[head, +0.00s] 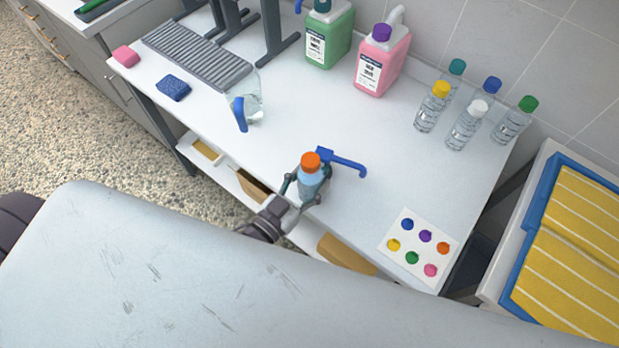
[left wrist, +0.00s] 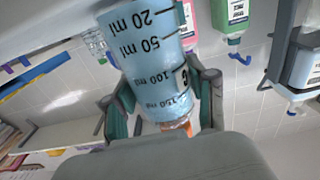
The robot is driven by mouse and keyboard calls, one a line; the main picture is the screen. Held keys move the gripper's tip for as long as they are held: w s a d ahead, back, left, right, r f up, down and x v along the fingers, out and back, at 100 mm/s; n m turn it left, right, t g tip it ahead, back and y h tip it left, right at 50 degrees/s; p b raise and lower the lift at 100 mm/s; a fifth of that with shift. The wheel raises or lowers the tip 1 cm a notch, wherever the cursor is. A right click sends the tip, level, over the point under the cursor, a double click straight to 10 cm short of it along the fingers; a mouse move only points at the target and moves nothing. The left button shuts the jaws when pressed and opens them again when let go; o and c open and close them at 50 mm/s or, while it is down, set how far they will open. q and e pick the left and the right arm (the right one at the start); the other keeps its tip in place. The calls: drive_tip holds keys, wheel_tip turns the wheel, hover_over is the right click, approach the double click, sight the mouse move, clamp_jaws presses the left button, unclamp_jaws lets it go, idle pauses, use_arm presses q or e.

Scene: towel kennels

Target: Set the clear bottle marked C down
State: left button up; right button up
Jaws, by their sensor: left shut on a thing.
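My left gripper (head: 306,186) is shut on a bottle (head: 311,179) with an orange cap and pale blue contents, held near the front edge of the white table. In the left wrist view the bottle (left wrist: 150,50) fills the space between the fingers (left wrist: 165,100), with black ml marks and a small label seen edge-on; I cannot clearly read its letter. Its cap (left wrist: 178,126) points toward the bottom of that view. I cannot tell whether its base touches the table. My right gripper is not in view.
A blue L-shaped piece (head: 345,163) lies close behind the bottle. A card with coloured dots (head: 419,240) lies right. The table between is clear.

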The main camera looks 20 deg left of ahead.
use_arm(q)
drive_tip(key=shift+f, duration=0.15)
drive_tip(key=o, duration=1.3)
drive_tip(key=shift+o, duration=0.2)
drive_tip(key=b+v, duration=0.2)
drive_tip(key=v, duration=0.9)
drive_tip(key=s+a+f+g+y, duration=0.1)
drive_tip(key=s+f+g, duration=0.3)
drive_tip(key=f, duration=0.9)
drive_tip(key=s+a+f+n+g+y, duration=0.1)
drive_tip(key=s+a+f+g+y, duration=0.1)
drive_tip(key=f, duration=1.2)
drive_tip(key=s+a+f+g+y, duration=0.2)
drive_tip(key=s+f+g, duration=0.3)
drive_tip(key=f, duration=0.8)
drive_tip(key=shift+s+a+f+n+g, duration=0.25)
drive_tip(key=shift+s+a+n+g, duration=0.2)
drive_tip(key=shift+s, duration=0.55)
drive_tip(key=shift+o, duration=0.6)
drive_tip(key=s+a+f+g+y, duration=0.1)
drive_tip(key=s+f+g, duration=0.3)
drive_tip(key=s, duration=0.4)
drive_tip(key=shift+s+a+f, duration=0.25)
drive_tip(key=shift+a+f, duration=0.4)
drive_tip(key=shift+f, duration=0.05)
